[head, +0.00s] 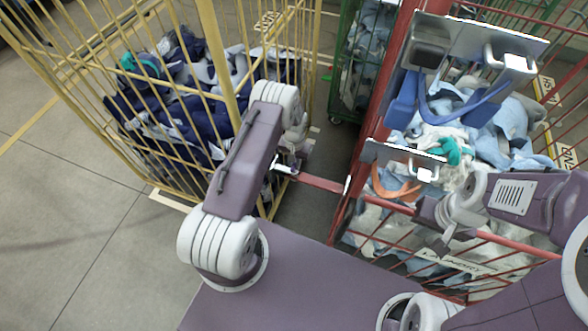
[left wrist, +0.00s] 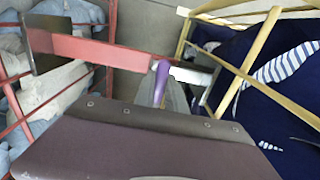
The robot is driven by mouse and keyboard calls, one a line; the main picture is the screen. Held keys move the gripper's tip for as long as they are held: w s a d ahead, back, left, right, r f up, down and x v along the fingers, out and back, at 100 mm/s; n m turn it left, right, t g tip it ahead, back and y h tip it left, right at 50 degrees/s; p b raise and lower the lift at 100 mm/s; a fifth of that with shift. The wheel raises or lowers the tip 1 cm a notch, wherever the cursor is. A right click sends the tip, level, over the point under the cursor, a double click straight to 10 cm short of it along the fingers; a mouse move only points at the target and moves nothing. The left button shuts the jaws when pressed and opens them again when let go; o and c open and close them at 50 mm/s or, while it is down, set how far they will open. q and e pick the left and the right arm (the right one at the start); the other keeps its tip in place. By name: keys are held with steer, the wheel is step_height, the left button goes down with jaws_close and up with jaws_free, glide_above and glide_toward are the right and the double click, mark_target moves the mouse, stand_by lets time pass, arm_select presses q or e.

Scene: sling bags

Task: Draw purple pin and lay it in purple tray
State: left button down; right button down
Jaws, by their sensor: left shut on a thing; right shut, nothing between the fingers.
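In the left wrist view a slim purple pin (left wrist: 161,80) stands upright where a red bar (left wrist: 95,53) meets a pale metal tongue (left wrist: 191,77). My left gripper (head: 284,168) is shut on the pin; its fingers are mostly hidden in both views. I cannot tell whether the pin is still seated in the bars. The red bar also shows in the head view (head: 320,184), reaching from the red cart towards the yellow one. My right gripper (head: 438,222) is shut and empty near the red cart's front. I cannot make out a purple tray.
The yellow cage cart (head: 226,55) with dark blue laundry is at the left, and the red cage cart (head: 398,62) with pale laundry at the right. Holders with a blue strap (head: 458,110) and an orange strap (head: 397,190) are on the red cart. Floor is open at far left.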

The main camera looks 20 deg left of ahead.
arm_select(q)
steer(key=shift+r+p, duration=2.85)
steer(key=shift+r, duration=1.3)
steer(key=shift+r, duration=0.1)
step_height(320, 180, up, 4)
steer(key=p, duration=0.2)
steer(key=shift+p, duration=0.4)
